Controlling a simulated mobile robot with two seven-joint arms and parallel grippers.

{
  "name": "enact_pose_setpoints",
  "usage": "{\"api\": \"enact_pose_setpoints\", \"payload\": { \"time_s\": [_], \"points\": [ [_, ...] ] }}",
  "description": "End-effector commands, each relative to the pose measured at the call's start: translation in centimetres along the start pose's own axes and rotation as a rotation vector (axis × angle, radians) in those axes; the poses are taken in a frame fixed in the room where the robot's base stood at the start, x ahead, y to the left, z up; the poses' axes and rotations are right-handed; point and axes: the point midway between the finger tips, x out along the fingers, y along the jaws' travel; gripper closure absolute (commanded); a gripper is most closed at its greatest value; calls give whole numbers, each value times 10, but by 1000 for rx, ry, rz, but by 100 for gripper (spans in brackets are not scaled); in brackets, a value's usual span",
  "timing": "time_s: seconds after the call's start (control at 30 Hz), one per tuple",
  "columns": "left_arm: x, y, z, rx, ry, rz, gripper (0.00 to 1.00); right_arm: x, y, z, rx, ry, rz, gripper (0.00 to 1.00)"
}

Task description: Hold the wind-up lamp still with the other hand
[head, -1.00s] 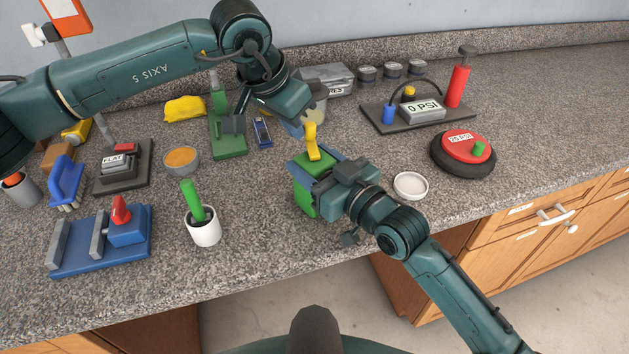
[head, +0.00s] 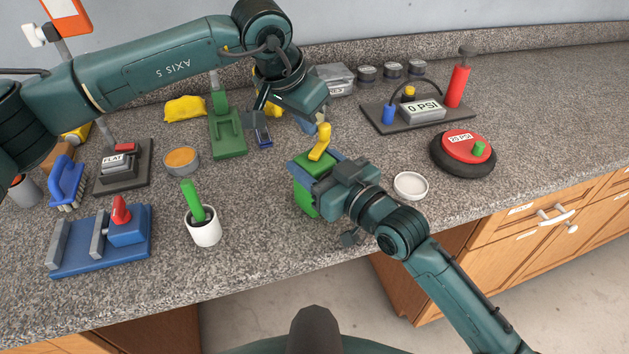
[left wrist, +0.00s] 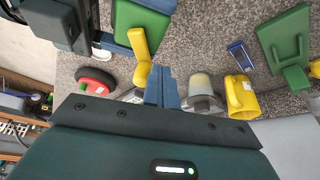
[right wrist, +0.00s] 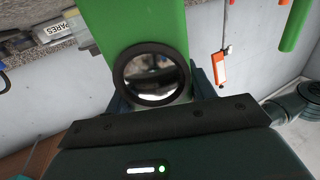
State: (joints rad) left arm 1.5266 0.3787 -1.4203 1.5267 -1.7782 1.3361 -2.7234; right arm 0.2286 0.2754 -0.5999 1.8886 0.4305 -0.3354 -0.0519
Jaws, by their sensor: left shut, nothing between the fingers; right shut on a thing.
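The wind-up lamp (head: 306,200) is a green box with a yellow crank (head: 320,143) on top, near the front of the counter. My right gripper (head: 318,172) is shut on the lamp's body. In the right wrist view the lamp's green body (right wrist: 130,22) and its round black-rimmed lens (right wrist: 152,75) lie between the fingers. My left gripper (head: 309,124) is shut and empty, just behind the crank. In the left wrist view its blue fingertips (left wrist: 161,80) are beside the yellow crank (left wrist: 141,60); I cannot tell whether they touch.
A yellow mug (left wrist: 242,97) is behind my left gripper.

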Motion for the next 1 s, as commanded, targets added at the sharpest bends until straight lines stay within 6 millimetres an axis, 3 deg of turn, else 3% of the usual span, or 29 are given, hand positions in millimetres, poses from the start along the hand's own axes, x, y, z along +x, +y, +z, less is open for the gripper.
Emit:
{"api": "enact_pose_setpoints", "payload": {
  "time_s": [0.2,0.53,0.8,1.0],
  "points": [
    [4,11,-9,2,0,0,100,0,0,0,-1,0,0,82],
    [4,13,-10,2,1,0,100,0,0,0,-1,0,0,82],
    [6,29,-15,3,1,1,100,0,0,0,-1,0,0,82],
    [6,30,-15,1,1,0,100,0,0,0,-1,0,0,82]
  ]
}}
